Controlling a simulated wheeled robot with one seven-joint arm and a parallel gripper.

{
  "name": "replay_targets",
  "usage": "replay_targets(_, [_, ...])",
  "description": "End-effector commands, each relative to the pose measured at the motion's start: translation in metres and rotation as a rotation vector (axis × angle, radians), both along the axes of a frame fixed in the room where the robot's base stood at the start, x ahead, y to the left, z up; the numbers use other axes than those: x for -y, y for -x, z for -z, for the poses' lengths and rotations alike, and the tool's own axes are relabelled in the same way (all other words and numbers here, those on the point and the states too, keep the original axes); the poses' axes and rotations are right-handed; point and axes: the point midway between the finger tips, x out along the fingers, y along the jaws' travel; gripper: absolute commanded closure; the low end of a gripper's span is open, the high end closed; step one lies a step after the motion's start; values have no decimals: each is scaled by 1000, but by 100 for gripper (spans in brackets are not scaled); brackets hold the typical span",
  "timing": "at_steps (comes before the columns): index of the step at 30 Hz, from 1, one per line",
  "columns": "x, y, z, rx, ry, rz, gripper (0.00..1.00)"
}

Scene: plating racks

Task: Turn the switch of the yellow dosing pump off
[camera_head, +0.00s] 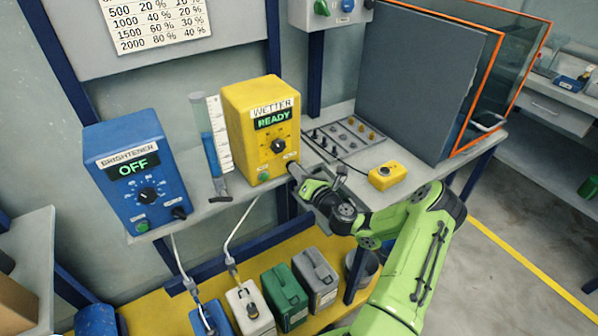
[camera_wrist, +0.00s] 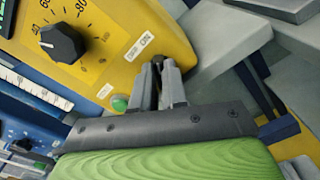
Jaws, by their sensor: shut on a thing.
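The yellow dosing pump (camera_head: 258,130), labelled WETTER, stands on the shelf with its display (camera_head: 273,120) reading READY in green. Its front also fills the upper left of the wrist view (camera_wrist: 125,22). My gripper (camera_head: 296,170) is at the lower right of the pump's front. In the wrist view, my gripper's two grey fingers (camera_wrist: 160,74) are shut on the small dark switch (camera_wrist: 157,61), just below an ON label (camera_wrist: 139,46). The fingers hide most of the switch, so I cannot tell its exact angle.
A blue BRIGHTENER pump (camera_head: 138,175) reading OFF stands to the left. A measuring cylinder (camera_head: 208,140) stands between the pumps. A yellow box (camera_head: 387,176) lies on the bench to the right. Several canisters, one green (camera_head: 286,297), stand below.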

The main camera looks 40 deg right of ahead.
Motion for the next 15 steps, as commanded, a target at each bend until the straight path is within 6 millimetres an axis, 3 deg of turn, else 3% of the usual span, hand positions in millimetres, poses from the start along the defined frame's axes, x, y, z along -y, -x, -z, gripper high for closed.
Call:
replay_targets(8, [0,0,0,-4,53,0,100])
replay_targets(15, [-1,0,-1,-13,209,0,100])
